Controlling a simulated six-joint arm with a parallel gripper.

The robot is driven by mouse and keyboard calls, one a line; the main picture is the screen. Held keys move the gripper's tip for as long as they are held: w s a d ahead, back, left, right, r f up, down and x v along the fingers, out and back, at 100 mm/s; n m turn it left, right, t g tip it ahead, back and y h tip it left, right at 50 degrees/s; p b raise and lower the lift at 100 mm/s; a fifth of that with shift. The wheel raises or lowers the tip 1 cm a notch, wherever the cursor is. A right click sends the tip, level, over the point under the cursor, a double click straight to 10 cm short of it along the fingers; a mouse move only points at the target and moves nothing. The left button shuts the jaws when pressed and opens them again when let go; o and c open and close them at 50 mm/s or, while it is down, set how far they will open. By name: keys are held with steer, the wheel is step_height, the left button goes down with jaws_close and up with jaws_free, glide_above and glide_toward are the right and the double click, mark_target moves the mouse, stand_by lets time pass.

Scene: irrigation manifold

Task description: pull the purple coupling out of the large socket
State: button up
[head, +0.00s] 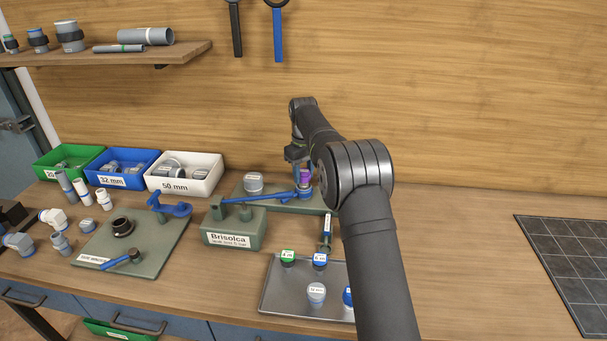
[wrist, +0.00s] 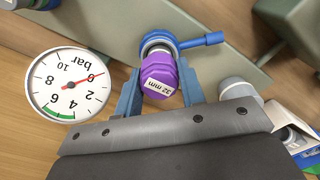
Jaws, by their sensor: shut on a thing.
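The purple coupling (wrist: 160,76), labelled 32 mm, is between the two blue fingers of my gripper (wrist: 161,82) in the wrist view. My gripper is shut on it. Its far end meets the socket with the blue collar (wrist: 157,39), which has a blue lever (wrist: 205,40) to the right; how deep it sits is hidden. In the head view the purple coupling (head: 305,175) shows upright over the blue socket (head: 304,191) on the green-grey plate (head: 290,206), partly hidden by my arm.
A pressure gauge (wrist: 68,86) is left of my gripper in the wrist view. The Brisolca block (head: 233,230) and a metal tray (head: 280,298) with capped fittings are nearer. The bench right of my arm is clear up to a dark grid mat (head: 570,255).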

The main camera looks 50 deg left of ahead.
mark_target(304, 170)
steer(key=shift+r, duration=0.35)
steer(key=shift+r, duration=0.65)
steer(key=shift+r, duration=0.2)
steer(key=shift+r, duration=0.75)
steer(key=shift+r, duration=0.15)
steer(key=shift+r, duration=1.9)
